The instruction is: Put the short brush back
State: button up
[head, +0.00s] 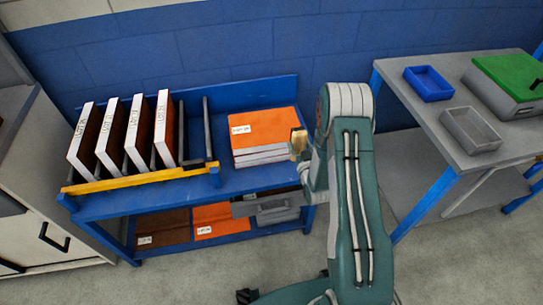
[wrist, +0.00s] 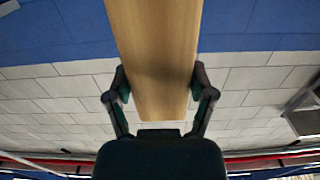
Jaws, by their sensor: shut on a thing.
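My gripper (wrist: 160,75) is shut on a light wooden piece (wrist: 155,35), seemingly the short brush. In the wrist view the wood runs up between the two dark fingers and out of the top of the picture. No bristles show there. In the head view a small part of the wood (head: 298,142) shows left of my wrist, in front of the right edge of the orange-topped stack. My arm hides most of the gripper there. I cannot tell from these views which spot the brush belongs in.
A blue cart (head: 150,205) holds several upright brown panels with white edges (head: 116,132) and a stack of orange-topped panels (head: 263,128). Its lower shelf holds more panels. At right, a grey table (head: 432,112) carries a blue tray (head: 429,84), a grey tray (head: 471,130) and a green-topped box (head: 512,75).

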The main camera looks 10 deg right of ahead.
jog(key=w+a+f, duration=0.1)
jog(key=a+f, duration=0.1)
jog(key=w+a+f, duration=0.1)
jog(key=a+f, duration=0.1)
jog(key=a, duration=0.1)
jog(key=w+a+f, duration=0.1)
jog(key=a+f, duration=0.2)
jog(key=shift+w, duration=0.2)
jog(key=f, duration=0.3)
jog(key=shift+w+a+f, duration=0.1)
jog(key=shift+a, duration=0.25)
jog(key=shift+a+f, duration=0.2)
jog(key=shift+d, duration=0.15)
